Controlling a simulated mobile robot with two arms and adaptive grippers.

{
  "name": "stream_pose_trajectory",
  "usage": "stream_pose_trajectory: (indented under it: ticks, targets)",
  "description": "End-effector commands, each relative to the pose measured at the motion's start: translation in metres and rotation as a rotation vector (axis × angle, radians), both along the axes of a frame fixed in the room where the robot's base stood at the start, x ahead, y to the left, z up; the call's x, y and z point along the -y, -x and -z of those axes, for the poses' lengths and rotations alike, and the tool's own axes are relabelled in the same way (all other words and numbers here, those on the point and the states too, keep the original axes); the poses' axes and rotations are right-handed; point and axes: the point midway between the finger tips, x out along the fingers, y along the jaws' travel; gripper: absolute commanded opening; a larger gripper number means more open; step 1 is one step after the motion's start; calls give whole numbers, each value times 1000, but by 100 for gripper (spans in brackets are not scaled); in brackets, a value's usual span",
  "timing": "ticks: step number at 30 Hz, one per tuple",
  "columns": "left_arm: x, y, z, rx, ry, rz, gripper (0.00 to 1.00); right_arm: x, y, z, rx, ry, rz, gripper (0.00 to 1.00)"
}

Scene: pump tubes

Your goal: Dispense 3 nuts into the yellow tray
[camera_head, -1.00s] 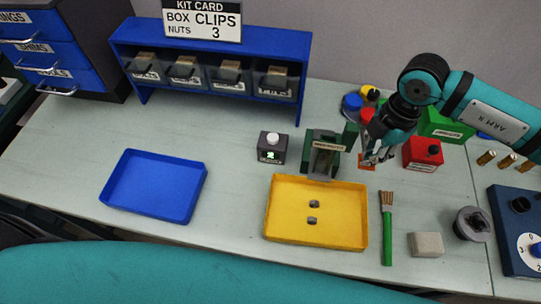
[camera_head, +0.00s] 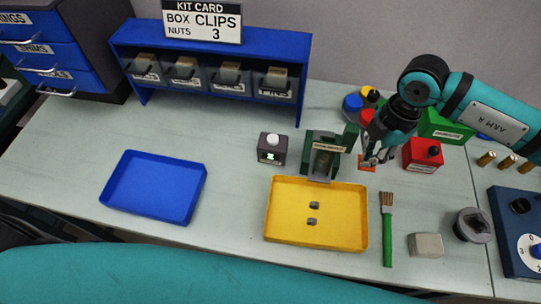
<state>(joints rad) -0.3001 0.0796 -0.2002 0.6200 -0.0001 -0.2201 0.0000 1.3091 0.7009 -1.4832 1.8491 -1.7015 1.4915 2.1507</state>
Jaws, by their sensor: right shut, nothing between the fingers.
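The yellow tray (camera_head: 281,231) lies at the front middle of the bench with two dark nuts (camera_head: 313,213) in it, apart from each other. A dark green dispenser (camera_head: 323,157) stands right behind the tray. A small dark counter box (camera_head: 271,148) with a white button on top and a lit green display stands left of the dispenser; I cannot read its digit surely. My right gripper (camera_head: 367,162) is shut and empty, pointing down just right of the dispenser, over a small orange-red piece. My left gripper is out of view.
A blue tray (camera_head: 152,211) lies empty at the left. A brush (camera_head: 387,230), a grey block (camera_head: 425,245) and a dark round part (camera_head: 471,225) lie right of the yellow tray. A red box (camera_head: 422,155) stands close right of my gripper. A blue bin rack (camera_head: 205,37) is behind.

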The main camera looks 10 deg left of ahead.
Motion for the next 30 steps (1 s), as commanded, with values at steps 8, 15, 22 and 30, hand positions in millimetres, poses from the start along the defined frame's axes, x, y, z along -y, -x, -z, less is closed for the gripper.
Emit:
stream_pose_trajectory:
  ticks: [8, 15, 22, 30]
  targets:
    - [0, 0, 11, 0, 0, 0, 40, 0, 0, 13, -1, 0, 0, 0]
    - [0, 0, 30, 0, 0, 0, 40, 0, 0, 33, 0, 0, 0, 0]
    - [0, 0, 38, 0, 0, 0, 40, 0, -1, 42, 1, 0, 1, 0]
    - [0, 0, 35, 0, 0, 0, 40, 0, 0, 37, 1, 0, 1, 0]
